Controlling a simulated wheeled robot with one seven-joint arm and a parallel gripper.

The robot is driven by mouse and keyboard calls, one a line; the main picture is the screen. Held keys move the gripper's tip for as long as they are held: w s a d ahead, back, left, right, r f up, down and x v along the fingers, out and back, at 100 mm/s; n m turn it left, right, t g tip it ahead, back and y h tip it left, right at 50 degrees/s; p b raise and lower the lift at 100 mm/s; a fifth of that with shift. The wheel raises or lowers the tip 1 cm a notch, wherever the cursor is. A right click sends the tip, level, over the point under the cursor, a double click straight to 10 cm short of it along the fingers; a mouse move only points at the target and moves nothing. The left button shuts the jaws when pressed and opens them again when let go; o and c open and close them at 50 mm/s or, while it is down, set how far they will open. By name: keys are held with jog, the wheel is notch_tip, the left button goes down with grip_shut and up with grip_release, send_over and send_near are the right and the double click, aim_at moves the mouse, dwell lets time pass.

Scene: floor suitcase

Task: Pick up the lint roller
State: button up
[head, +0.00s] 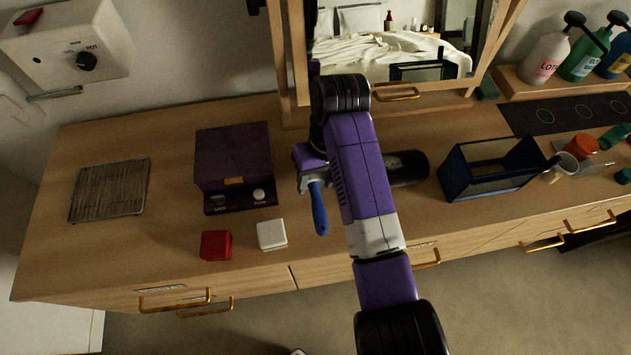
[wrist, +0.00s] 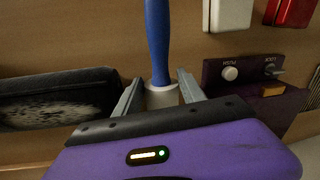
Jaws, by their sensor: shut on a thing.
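The lint roller has a blue handle (head: 319,212) that points toward the counter's front edge in the head view. In the wrist view the blue handle (wrist: 157,42) runs to the top edge, with a white collar at its base. My gripper (wrist: 160,96) is shut on the lint roller around this pale end, one grey finger on each side. In the head view my gripper (head: 312,184) is above the counter, right of the purple box. The roller end is hidden behind my gripper. I cannot tell whether the lint roller touches the counter.
A purple box (head: 233,158) stands left of my gripper; red (head: 216,245) and white (head: 272,234) blocks lie in front. A dark speckled object (head: 408,167) lies close on the right, before a black-framed open box (head: 490,170). A wire rack (head: 110,190) lies far left.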

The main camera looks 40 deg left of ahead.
aim_at(316, 183)
notch_tip(316, 183, up, 18)
jog(key=p, duration=0.5)
jog(key=shift+r+p, duration=0.15)
jog(key=shift+p, duration=0.15)
